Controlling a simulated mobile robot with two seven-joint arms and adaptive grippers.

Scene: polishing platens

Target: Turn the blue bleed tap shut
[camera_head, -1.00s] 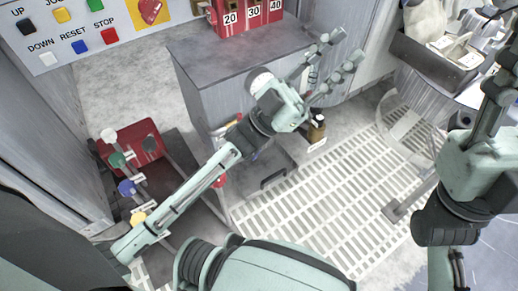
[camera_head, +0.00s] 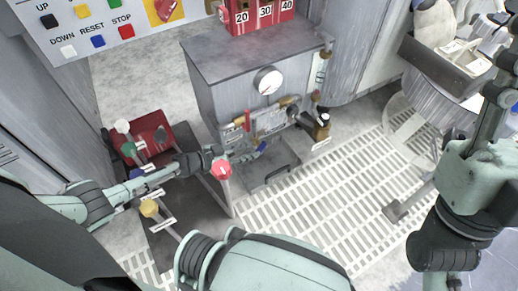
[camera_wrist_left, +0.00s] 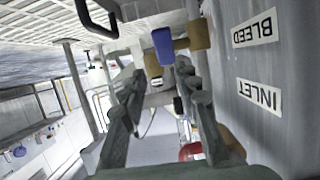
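The blue bleed tap (camera_head: 261,147) is low on the front of the grey cabinet. In the left wrist view its blue handle (camera_wrist_left: 163,45) sits on a brass body beside the label BLEED (camera_wrist_left: 255,28). My left gripper (camera_head: 246,155) is low in front of the cabinet, close to the tap. In the left wrist view my left gripper (camera_wrist_left: 165,76) has its fingers apart, with the blue handle just beyond and between the tips. I cannot tell if they touch it. My right gripper (camera_head: 500,85) is at the right edge, partly cut off.
A red lever (camera_head: 247,121) and a gauge (camera_head: 268,80) are on the cabinet (camera_head: 209,95). The label INLET (camera_wrist_left: 260,94) is below BLEED in the wrist view. A red-knobbed lever (camera_head: 222,168) stands by my left gripper.

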